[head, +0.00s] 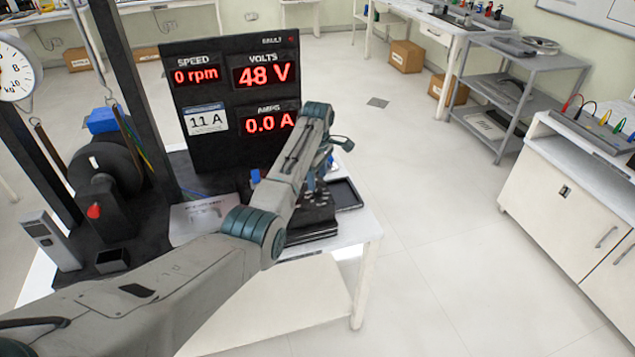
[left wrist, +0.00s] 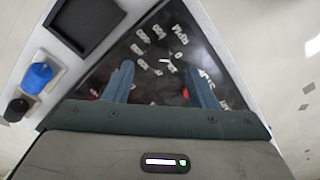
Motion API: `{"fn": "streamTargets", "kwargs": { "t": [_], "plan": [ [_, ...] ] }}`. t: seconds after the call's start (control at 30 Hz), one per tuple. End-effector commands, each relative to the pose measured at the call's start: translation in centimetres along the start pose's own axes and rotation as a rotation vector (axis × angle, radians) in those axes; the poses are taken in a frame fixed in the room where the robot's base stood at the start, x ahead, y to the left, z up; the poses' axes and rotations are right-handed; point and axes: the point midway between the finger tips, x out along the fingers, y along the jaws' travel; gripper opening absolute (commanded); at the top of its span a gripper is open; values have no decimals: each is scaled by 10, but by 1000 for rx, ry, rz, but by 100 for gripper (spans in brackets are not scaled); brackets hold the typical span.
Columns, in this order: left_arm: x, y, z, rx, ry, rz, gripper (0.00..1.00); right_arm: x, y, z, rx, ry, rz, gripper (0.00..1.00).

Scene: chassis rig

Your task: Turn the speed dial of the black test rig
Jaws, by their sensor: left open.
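The black test rig shows a tall display panel (head: 232,100) in the head view, reading 0 rpm, 48 V and 0.0 A. A dark control box (head: 313,232) sits on the table under my left gripper (head: 318,178). In the left wrist view, my left gripper (left wrist: 160,67) is open, its two blue fingers pointing at the box's dark face (left wrist: 150,48). White numbers ring a dark area there, with a short white mark (left wrist: 165,62) between the fingertips, probably the speed dial. I cannot tell whether the fingers touch it. My right gripper is not in view.
A shallow black tray (head: 346,194) lies beside the box; it also shows in the left wrist view (left wrist: 86,24), near a blue knob (left wrist: 37,76) and a black knob (left wrist: 17,109). A motor (head: 103,172) stands left. Open floor (head: 430,200) lies right of the table.

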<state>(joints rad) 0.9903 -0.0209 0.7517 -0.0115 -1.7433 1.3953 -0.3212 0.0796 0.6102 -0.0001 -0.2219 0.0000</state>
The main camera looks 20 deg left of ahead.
Motion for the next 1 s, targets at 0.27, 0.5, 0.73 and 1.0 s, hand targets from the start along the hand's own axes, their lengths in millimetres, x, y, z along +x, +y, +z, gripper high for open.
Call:
{"fn": "streamTargets", "kwargs": {
  "t": [0.27,0.5,0.73,1.0],
  "plan": [
    [35,0,0,0,0,0,52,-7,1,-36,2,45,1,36],
    [41,0,0,0,0,2,52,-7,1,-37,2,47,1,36],
    [41,0,0,0,0,1,30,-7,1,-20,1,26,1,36],
    [40,0,0,3,0,1,7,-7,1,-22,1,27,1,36]
  ]
}}
